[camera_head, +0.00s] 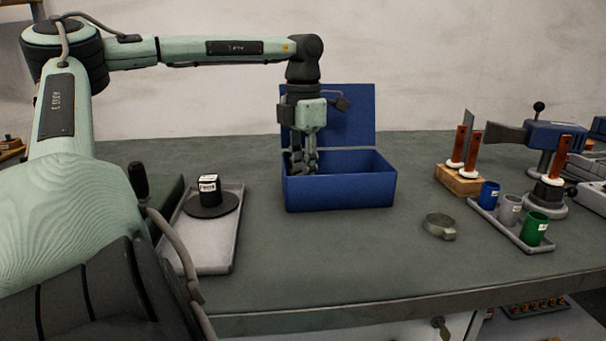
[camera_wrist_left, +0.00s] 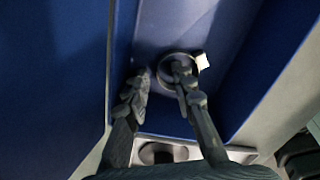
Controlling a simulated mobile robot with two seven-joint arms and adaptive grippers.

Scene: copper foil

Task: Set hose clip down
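In the left wrist view, a round grey hose clip (camera_wrist_left: 166,72) with a pale tag lies inside the blue box (camera_wrist_left: 262,70). In the head view the lidded blue box (camera_head: 340,192) stands open on the bench; its front wall hides the clip. My left gripper (camera_head: 303,165) reaches down into the box's left part. In the wrist view my left gripper (camera_wrist_left: 162,80) has its fingers apart. The right-hand finger overlaps the clip; the left-hand finger shows a gap from it. Another metal ring-shaped clip (camera_head: 438,226) lies on the bench right of the box. My right gripper is out of view.
A grey tray (camera_head: 217,258) with a black labelled roll on a dark disc is left of the box. To the right are a wooden block (camera_head: 461,181) with red-handled tools, a cup tray (camera_head: 513,232) and a blue vise (camera_head: 552,138). The bench's front middle is clear.

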